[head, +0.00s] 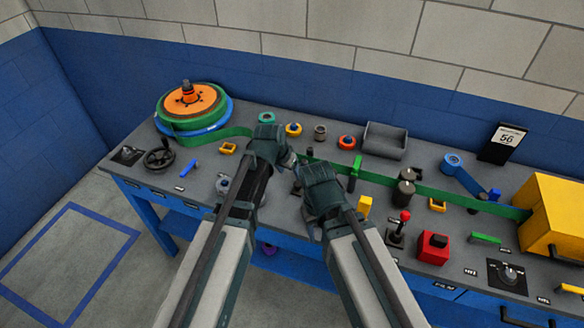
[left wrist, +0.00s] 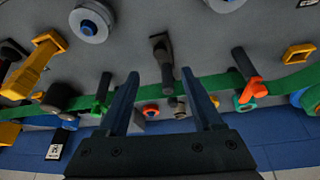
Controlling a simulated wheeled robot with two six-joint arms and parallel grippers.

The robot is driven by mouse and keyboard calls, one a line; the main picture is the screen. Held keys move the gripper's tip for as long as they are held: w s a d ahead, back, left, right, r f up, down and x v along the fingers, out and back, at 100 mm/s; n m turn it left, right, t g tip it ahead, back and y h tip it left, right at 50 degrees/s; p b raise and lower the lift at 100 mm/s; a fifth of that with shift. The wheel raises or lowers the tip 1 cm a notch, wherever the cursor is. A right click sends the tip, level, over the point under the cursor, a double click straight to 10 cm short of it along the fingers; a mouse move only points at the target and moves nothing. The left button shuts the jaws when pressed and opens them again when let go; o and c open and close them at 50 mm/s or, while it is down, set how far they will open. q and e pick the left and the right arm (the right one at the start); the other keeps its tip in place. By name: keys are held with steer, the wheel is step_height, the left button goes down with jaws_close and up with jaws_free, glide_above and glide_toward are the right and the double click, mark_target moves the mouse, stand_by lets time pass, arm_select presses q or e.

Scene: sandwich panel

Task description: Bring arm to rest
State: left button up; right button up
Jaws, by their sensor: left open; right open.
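My left gripper (head: 286,156) is over the middle of the panel, beside my right gripper (head: 299,176). The two hands are close together; I cannot tell whether they touch. In the left wrist view my left gripper (left wrist: 160,76) has its two fingers apart, with nothing held. A dark grey lever-like part (left wrist: 162,52) of the panel shows between and beyond the fingertips. My right gripper's fingers are mostly hidden by its own hand in the head view, and nothing held shows there.
A green belt (head: 235,132) runs from the orange-topped reel (head: 190,100) across the panel to a yellow box (head: 555,215). Floor lies open at left.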

arm_select(q)
steer(key=shift+p+v, duration=0.5)
steer(key=shift+v, duration=0.6)
arm_select(e)
step_height(320, 180, up, 2)
arm_select(q)
steer(key=s+a+f+g+y, duration=0.1)
steer(key=s+g, duration=0.1)
steer(key=s, duration=0.7)
steer(key=s+a+f+n+g+y, duration=0.1)
steer(key=s+g+y, duration=0.1)
steer(key=s, duration=0.8)
steer(key=shift+s+f+n+y+b, duration=0.25)
steer(key=shift+s+n+y+b, duration=0.1)
steer(key=shift+b, duration=0.1)
arm_select(e)
steer(key=shift+f, duration=0.45)
arm_select(q)
steer(key=shift+a, duration=0.15)
